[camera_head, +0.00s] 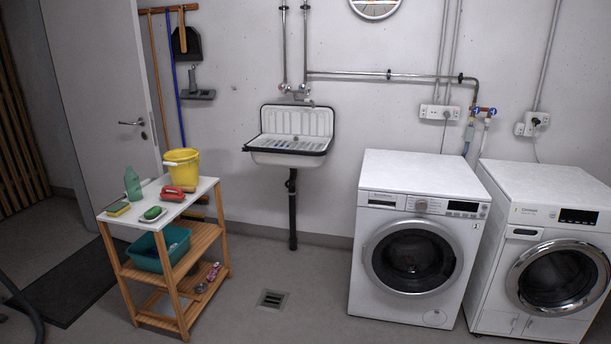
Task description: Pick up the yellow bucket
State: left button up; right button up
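The yellow bucket (182,168) stands upright on the white top of a wooden shelf cart (196,196), at the cart's far right corner. A red brush (172,193) lies on the top in front of the bucket and covers a little of its lower edge. Neither of my grippers shows clearly in this view, and nothing is touching the bucket.
A green bottle (132,184), a sponge (117,209) and a green brush (152,213) share the cart top. A teal basin (158,250) sits on the middle shelf. A wall sink (290,146) and two washing machines (419,233) stand right. The floor before the cart is open.

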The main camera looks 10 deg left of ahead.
aim_at(186, 174)
jog(key=i+j+u, duration=0.35)
jog(key=i, duration=0.35)
jog(key=i+l+u, duration=0.1)
jog(key=i+u, duration=0.2)
jog(key=i, duration=0.4)
